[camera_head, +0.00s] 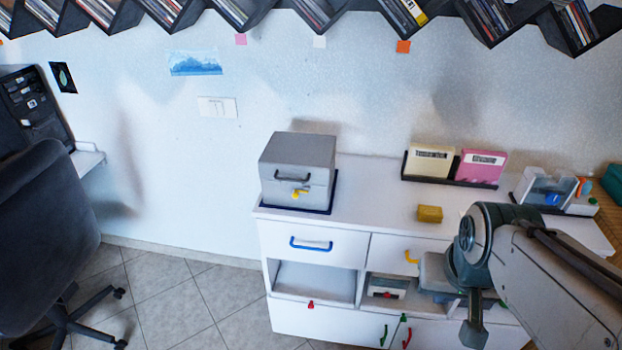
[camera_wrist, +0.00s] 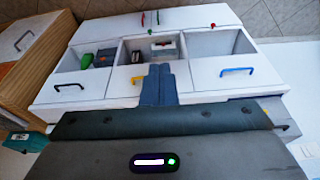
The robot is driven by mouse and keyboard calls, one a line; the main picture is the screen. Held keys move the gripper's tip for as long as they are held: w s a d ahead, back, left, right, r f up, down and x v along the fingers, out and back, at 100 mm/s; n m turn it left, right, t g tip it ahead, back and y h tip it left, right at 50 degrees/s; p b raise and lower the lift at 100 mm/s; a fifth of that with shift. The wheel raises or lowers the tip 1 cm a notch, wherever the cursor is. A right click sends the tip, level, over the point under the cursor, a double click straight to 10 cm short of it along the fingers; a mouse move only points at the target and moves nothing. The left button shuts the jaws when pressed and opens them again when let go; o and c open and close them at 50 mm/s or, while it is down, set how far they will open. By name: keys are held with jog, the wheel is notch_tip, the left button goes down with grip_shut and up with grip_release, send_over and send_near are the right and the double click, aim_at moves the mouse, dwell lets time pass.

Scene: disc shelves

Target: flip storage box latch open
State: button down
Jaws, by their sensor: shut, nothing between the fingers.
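The grey storage box (camera_head: 297,165) stands closed on a dark base at the left end of the white cabinet top in the head view. A dark handle (camera_head: 292,175) and a small yellow latch (camera_head: 299,192) are on its front face. My gripper (camera_head: 474,338) is in front of the cabinet's right part, well to the right of the box and apart from it. In the wrist view my gripper (camera_wrist: 158,72) has its fingers together and empty, in front of the cabinet drawers.
The white cabinet (camera_head: 350,212) has a blue-handled drawer (camera_head: 312,244) below the box and open compartments. A yellow block (camera_head: 429,214), a rack with cream and pink cases (camera_head: 482,167) and a clear bin (camera_head: 548,190) stand on top. An office chair (camera_head: 45,230) is at left.

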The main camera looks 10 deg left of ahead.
jog(key=w+a+f+m+t+b, duration=0.2)
jog(key=w+f+t, duration=0.1)
jog(key=w, duration=0.6)
jog(key=w+a+f+m+t+b, duration=0.1)
jog(key=w+f+t+b, duration=0.15)
jog(key=w, duration=0.75)
jog(key=w+a+f+m+t+y+b, duration=0.1)
jog(key=w+a+y, duration=0.1)
jog(key=a+y, duration=0.3)
jog(key=w+a+f+m+t+y+b, duration=0.1)
jog(key=w+a+f+m+t+y, duration=0.1)
jog(key=a+y, duration=0.4)
jog(key=shift+w+a+m, duration=0.3)
jog(key=shift+w+a, duration=0.45)
jog(key=shift+a, duration=0.8)
jog(key=shift+b, duration=0.3)
send_near(298, 192)
jog(key=w+b, duration=0.1)
jog(key=w, duration=0.3)
jog(key=shift+s+a+f, duration=0.1)
jog(key=shift+a+f, duration=0.1)
jog(key=shift+a, duration=0.3)
jog(key=shift+a+f, duration=0.15)
jog(key=shift+a, duration=0.35)
jog(key=shift+a+f, duration=0.15)
jog(key=shift+a, duration=0.55)
